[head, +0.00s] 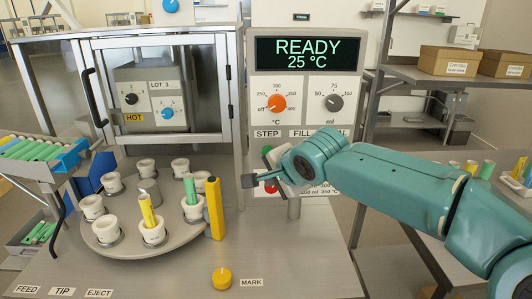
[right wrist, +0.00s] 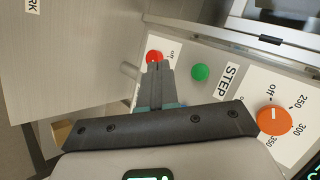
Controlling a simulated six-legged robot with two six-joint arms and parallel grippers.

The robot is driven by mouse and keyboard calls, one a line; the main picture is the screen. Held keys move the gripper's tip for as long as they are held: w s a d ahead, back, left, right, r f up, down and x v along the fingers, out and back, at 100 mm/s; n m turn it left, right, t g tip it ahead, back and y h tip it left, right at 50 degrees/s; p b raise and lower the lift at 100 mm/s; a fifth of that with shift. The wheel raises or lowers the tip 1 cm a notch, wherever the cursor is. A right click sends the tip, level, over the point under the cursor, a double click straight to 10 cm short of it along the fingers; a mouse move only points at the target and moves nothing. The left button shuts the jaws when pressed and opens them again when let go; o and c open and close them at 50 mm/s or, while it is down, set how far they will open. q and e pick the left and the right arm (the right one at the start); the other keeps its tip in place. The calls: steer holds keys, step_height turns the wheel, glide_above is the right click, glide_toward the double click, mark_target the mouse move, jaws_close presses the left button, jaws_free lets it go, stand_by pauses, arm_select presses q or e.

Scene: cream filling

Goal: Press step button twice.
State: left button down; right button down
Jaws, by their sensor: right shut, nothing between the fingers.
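The green button (right wrist: 200,72) is by the STEP label (right wrist: 232,78) in the right wrist view. In the head view it shows partly (head: 267,150) under the STEP label, left of my right wrist. A red button (right wrist: 155,57) sits beside it and shows partly in the head view (head: 270,188). My right gripper (head: 248,181) is shut and empty in front of the panel. In the right wrist view its fingertips (right wrist: 158,66) overlap the lower edge of the red button; I cannot tell whether they touch. My left gripper is not in view.
The display (head: 307,53) reads READY, 25 °C. An orange knob (head: 277,103) and a grey knob (head: 334,102) are above the buttons. A round carousel (head: 120,238) with white cups and a yellow post (head: 214,208) stand left. A yellow button (head: 222,278) is in front.

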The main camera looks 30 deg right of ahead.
steer(key=shift+a, duration=0.1)
steer(key=w+d+p, duration=0.4)
steer(key=w+p, duration=0.3)
steer(key=shift+w+d, duration=0.3)
steer(key=shift+w+d, duration=0.1)
steer(key=shift+d, duration=0.05)
stand_by(1.8)
steer(key=shift+w+d, duration=0.1)
steer(key=shift+w, duration=0.15)
